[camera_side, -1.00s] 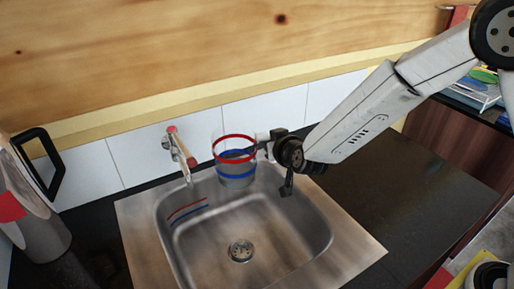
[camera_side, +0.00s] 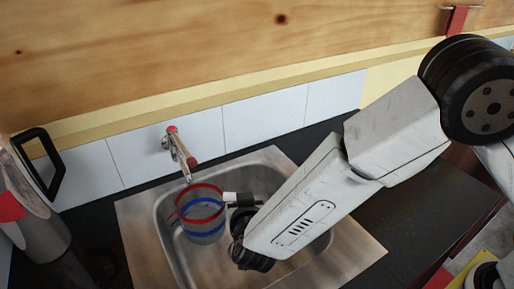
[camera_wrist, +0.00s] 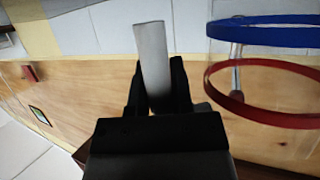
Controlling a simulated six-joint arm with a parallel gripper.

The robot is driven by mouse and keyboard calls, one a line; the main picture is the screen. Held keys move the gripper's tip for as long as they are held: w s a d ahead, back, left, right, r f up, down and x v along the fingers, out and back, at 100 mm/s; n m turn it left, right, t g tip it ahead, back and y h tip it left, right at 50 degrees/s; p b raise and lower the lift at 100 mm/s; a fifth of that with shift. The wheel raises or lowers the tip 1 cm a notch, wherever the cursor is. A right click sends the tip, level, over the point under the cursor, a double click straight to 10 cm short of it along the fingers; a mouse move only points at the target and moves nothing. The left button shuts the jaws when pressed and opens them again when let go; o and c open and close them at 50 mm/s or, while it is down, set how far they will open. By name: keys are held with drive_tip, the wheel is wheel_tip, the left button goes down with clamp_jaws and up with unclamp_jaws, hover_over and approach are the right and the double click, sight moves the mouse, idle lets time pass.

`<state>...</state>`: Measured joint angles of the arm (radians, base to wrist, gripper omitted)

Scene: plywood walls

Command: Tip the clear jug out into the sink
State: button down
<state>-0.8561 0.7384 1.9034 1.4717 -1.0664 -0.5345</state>
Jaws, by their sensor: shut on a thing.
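The clear jug (camera_side: 203,212) has a red ring near its rim and a blue ring lower down. It hangs over the left part of the metal sink (camera_side: 300,262), below and in front of the tap, and looks close to upright. My gripper (camera_side: 240,203) is at the jug's right, shut on its pale handle. In the wrist view my gripper (camera_wrist: 155,88) grips the pale handle (camera_wrist: 152,50), and the jug's rings (camera_wrist: 265,95) show at the right. I cannot tell how much the jug holds. My arm hides the sink's right part and the drain.
The tap (camera_side: 180,152) sticks out from the white tiled wall close behind the jug. A grey container with a black handle (camera_side: 50,165) stands at the left. Dark counter (camera_side: 430,215) lies clear at the right. A yellow and red item (camera_side: 470,268) is at the lower right.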

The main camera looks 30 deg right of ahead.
drive_tip(key=s+a+f+m+h, duration=0.1)
drive_tip(key=s+a, duration=0.3)
drive_tip(key=shift+s+a, duration=0.25)
drive_tip(key=w+d+f+m+g+y, duration=0.1)
drive_tip(key=d+f+m+g+y, duration=0.2)
drive_tip(key=f, duration=0.6)
drive_tip(key=g+y, duration=0.1)
drive_tip(key=y, duration=0.1)
drive_tip(key=shift+w+d+f+y, duration=0.15)
drive_tip(key=shift+d+y, duration=0.05)
drive_tip(key=shift+y, duration=0.2)
idle(0.4)
drive_tip(key=shift+a+f+m+g+y, duration=0.2)
drive_tip(key=shift+f+m+g+y, duration=0.35)
drive_tip(key=shift+f+y, duration=0.35)
idle(0.7)
